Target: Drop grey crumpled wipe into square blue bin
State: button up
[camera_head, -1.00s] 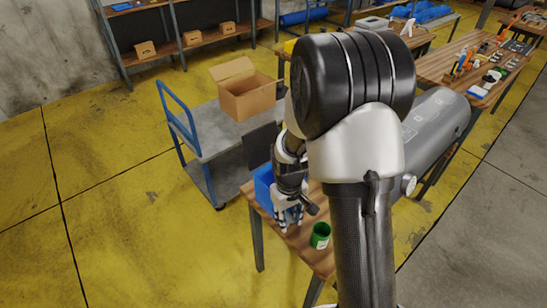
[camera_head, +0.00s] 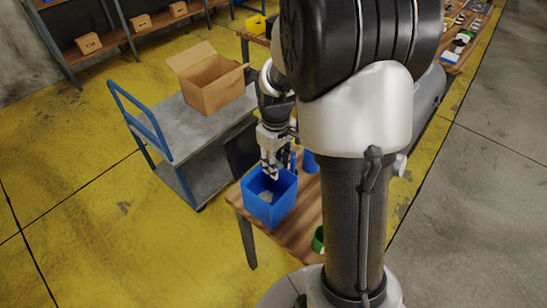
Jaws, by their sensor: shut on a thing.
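The square blue bin (camera_head: 257,209) stands upright at the near left end of the wooden table, its open top facing up. My gripper (camera_head: 272,174) points down over the bin's back rim and opening. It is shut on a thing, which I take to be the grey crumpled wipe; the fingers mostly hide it. A small greyish patch (camera_head: 266,196) shows inside the bin, just below the fingertips. I cannot tell whether this patch is the wipe or something else lying in the bin.
A green can (camera_head: 318,240) stands on the wooden table (camera_head: 298,222) right of the bin, partly behind my arm. A blue object (camera_head: 310,162) stands behind the bin. A cart (camera_head: 205,130) with an open cardboard box (camera_head: 210,92) is at the left. Yellow floor lies clear.

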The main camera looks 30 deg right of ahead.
notch_tip(320, 180, down, 5)
jog(key=b, duration=0.3)
jog(key=shift+f+b, duration=0.1)
jog(key=shift+b, duration=0.2)
jog(key=o, duration=0.8)
notch_tip(320, 180, up, 12)
jog(key=shift+a+r, duration=0.1)
jog(key=shift+a, duration=0.05)
dwell(0.3)
